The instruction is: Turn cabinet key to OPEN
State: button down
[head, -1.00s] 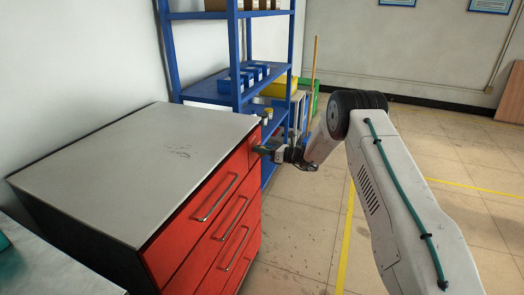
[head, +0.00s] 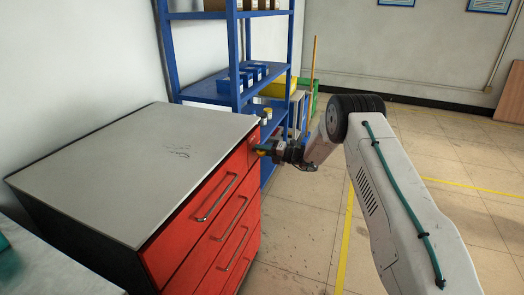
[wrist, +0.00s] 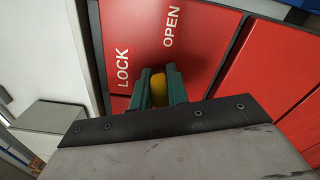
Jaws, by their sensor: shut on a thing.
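The yellow cabinet key (wrist: 158,87) sits between the two green fingers of my gripper (wrist: 159,88) in the wrist view. My gripper is shut on it. The key's base and exact angle are partly hidden by the fingers. The red panel (wrist: 195,75) carries white LOCK and OPEN labels; LOCK is to the left of the fingers and OPEN is above them. In the head view my gripper (head: 262,150) reaches the upper far end of the red front of the cabinet (head: 125,165).
Red drawers with metal handles (head: 216,205) fill the cabinet front below its grey top. A blue shelf rack (head: 238,60) with blue bins stands behind it. A broom-like pole (head: 313,75) leans beyond. The floor to the right is open, with yellow lines.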

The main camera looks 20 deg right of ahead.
jog(key=shift+s+d+f+m, duration=0.1)
jog(key=shift+f+m, duration=0.1)
jog(key=shift+m, duration=0.9)
jog(key=shift+f+m, duration=0.15)
jog(key=shift+m, duration=0.95)
jog(key=c, duration=1.4)
grip_release()
jog(key=shift+r, duration=0.1)
jog(key=v, duration=0.7)
jog(key=shift+s+d, duration=0.25)
jog(key=shift+d, duration=0.05)
